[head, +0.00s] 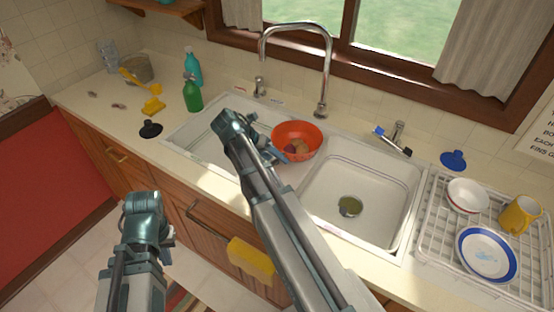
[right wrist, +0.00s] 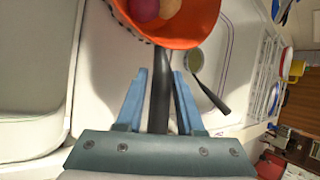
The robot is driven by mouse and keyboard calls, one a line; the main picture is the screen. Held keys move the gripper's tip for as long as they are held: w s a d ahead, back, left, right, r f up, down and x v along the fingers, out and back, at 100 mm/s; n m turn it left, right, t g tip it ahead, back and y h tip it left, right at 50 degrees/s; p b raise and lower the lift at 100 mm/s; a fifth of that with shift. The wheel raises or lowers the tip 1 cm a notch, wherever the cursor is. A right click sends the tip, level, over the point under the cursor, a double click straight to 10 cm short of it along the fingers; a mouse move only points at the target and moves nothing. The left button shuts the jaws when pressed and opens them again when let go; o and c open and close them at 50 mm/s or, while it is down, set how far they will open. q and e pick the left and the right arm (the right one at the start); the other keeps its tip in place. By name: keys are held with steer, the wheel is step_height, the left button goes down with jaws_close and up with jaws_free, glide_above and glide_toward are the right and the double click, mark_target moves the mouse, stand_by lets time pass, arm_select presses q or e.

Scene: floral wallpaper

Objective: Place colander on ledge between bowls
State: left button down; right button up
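The orange-red colander (head: 289,129) shows near the back of the sink, above the white ledge (head: 289,177) between the two bowls. Round items lie in it. I cannot tell whether it touches the ledge. In the right wrist view the colander (right wrist: 190,38) is at the top, and its dark handle (right wrist: 160,90) runs down between the fingers of my right gripper (right wrist: 160,98). Narrow gaps show beside the handle, so these fingers look open around it. In the head view my right arm partly hides this gripper. My left gripper (head: 167,237) is in front of the counter, away from the colander; its fingers are mostly hidden.
The right sink bowl (head: 345,180) is empty but for its drain. The curved tap (head: 327,75) rises behind the colander. Green (head: 192,95) and teal (head: 193,68) bottles stand at left. A dish rack (head: 428,225) at right holds a bowl, plate and yellow mug.

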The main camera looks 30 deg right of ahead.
steer(key=shift+o, duration=1.4)
steer(key=shift+r, duration=0.1)
steer(key=shift+a+r+p, duration=0.15)
steer(key=shift+r+p, duration=0.15)
steer(key=shift+p, duration=0.1)
steer(key=p+v, duration=0.8)
steer(key=v, duration=0.3)
steer(key=shift+p, duration=0.3)
steer(key=shift+w+a, duration=0.1)
steer(key=shift+a, duration=0.1)
